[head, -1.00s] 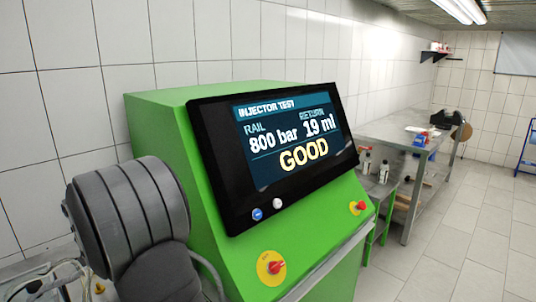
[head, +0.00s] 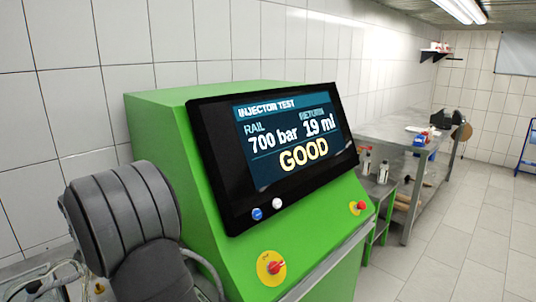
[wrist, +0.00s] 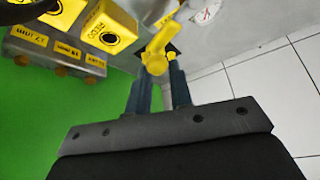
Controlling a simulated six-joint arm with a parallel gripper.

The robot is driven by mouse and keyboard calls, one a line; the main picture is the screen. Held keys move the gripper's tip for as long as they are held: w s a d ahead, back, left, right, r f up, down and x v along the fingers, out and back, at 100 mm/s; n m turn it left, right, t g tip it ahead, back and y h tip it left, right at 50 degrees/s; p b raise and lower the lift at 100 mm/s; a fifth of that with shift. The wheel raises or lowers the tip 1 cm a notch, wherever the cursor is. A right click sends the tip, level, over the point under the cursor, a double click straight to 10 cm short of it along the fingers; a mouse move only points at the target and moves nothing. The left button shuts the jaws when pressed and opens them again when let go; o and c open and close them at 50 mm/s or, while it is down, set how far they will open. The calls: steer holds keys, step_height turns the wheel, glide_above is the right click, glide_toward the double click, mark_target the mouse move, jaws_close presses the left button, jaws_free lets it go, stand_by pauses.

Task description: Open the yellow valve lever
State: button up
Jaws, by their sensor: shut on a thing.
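The yellow valve lever (wrist: 157,56) is in the upper middle of the wrist view, with a rounded end toward me. My gripper (wrist: 160,78) is shut on the lever, with one dark finger on each side of its rounded end. The far part of the lever runs up toward a grey metal fitting (wrist: 158,10). The lever and my fingertips are not visible in the head view.
The green bench's screen (head: 275,150) reads 700 bar, 19 ml, GOOD. Red knobs (head: 276,267) sit below it.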

steer(key=shift+o, duration=0.4)
steer(key=shift+a+f, duration=0.15)
steer(key=shift+a, duration=0.55)
steer(key=shift+o, duration=0.2)
steer(key=shift+s+a, duration=0.1)
steer(key=shift+o, duration=0.4)
steer(key=shift+a+f, duration=0.1)
steer(key=shift+a, duration=0.45)
steer(key=shift+c, duration=1)
steer(key=shift+a, duration=0.1)
steer(key=shift+w+a+r, duration=0.1)
steer(key=shift+a+r, duration=0.1)
steer(key=shift+a, duration=0.25)
steer(key=shift+w+a+r, duration=0.1)
steer(key=shift+a+r, duration=0.05)
steer(key=shift+a, duration=0.3)
steer(key=shift+c, duration=0.2)
steer(key=shift+f, duration=0.1)
